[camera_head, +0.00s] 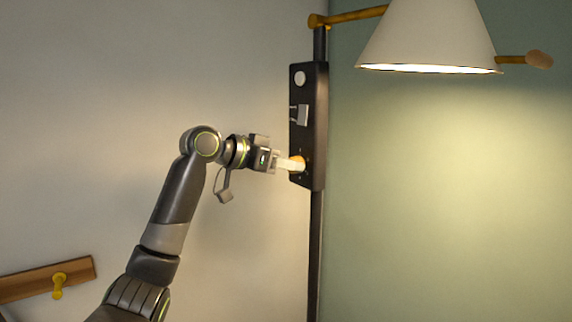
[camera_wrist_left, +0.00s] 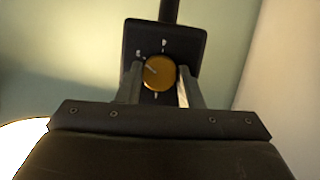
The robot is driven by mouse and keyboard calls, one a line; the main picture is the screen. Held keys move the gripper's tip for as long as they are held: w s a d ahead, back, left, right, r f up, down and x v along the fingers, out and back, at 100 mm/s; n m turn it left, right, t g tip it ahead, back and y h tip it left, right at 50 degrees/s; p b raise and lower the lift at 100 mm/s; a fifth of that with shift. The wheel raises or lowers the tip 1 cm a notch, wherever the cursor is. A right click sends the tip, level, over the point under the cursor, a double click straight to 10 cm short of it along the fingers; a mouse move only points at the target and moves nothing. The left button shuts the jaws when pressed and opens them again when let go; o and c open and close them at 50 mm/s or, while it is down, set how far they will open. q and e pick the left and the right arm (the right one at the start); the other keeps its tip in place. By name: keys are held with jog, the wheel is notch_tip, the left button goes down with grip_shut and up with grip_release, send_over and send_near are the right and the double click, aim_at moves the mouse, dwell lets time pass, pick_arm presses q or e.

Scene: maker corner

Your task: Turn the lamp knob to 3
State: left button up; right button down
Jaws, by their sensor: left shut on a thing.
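The lamp knob (camera_head: 299,163) is a round orange-gold dial low on a black control panel (camera_head: 309,128) on the lamp's pole. It also shows in the left wrist view (camera_wrist_left: 160,73), with a pale pointer line toward the upper left and small marks around it, too small to read. My left gripper (camera_head: 290,163) is at the panel; in the left wrist view its fingers (camera_wrist_left: 159,86) stand on both sides of the knob, shut on it. The lamp (camera_head: 426,38) has a white cone shade and is lit. My right gripper is in neither view.
Above the knob the panel carries a silver block-like part (camera_head: 301,114) and a round white button (camera_head: 300,79). A dark pole (camera_head: 316,250) runs down below the panel. A wooden rail (camera_head: 30,283) with a yellow peg (camera_head: 58,285) is on the wall at lower left.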

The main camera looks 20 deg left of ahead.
pick_arm(q)
jog(key=shift+f, duration=0.1)
jog(key=o, duration=1)
jog(key=shift+c, duration=0.2)
jog(key=b+v, duration=0.6)
jog(key=v, duration=1.1)
jog(key=shift+a, duration=0.15)
jog(key=shift+s, duration=0.1)
